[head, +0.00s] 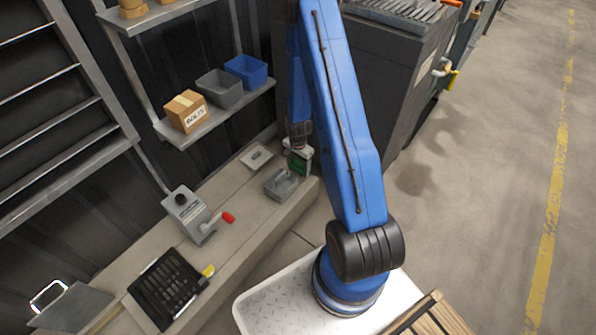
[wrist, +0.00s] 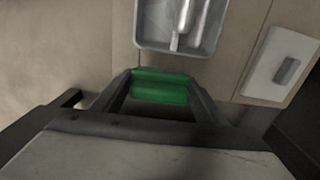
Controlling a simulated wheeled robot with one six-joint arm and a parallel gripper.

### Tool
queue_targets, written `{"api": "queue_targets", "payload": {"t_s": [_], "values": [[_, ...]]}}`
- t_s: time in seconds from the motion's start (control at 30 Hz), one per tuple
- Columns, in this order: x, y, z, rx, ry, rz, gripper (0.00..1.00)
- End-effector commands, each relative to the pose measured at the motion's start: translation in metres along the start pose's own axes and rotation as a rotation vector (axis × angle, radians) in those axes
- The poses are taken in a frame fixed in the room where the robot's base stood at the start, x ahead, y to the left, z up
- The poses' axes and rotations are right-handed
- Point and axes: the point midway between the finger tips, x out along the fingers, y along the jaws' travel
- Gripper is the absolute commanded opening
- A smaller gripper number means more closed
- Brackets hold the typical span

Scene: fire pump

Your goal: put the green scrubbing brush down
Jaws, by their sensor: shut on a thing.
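The green scrubbing brush (wrist: 160,87) is between the two fingers of my gripper (wrist: 160,84) in the wrist view, and the gripper is shut on it. In the head view the brush (head: 297,164) shows as a small green patch below my gripper (head: 299,150), at the far end of the bench (head: 232,197). I cannot tell whether the brush touches the bench top. My arm partly hides the gripper there.
A grey metal tray (wrist: 182,47) with a long light thing in it lies just beyond the brush. A pale plate with a grey handle (wrist: 262,80) lies to its right. A grey box with a red-tipped lever (head: 190,213) and a black rack (head: 165,290) stand nearer on the bench.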

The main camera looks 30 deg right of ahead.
Motion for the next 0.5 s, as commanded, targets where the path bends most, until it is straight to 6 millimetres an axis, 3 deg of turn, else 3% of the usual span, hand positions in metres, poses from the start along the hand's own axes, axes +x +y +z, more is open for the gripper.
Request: {"api": "queue_targets", "payload": {"t_s": [0.2, 0.5], "values": [[0.025, 0.0, 0.0, 0.0, 0.0, 0.0, 0.38], [0.027, 0.0, 0.0, 0.0, 0.0, 0.0, 0.38]]}}
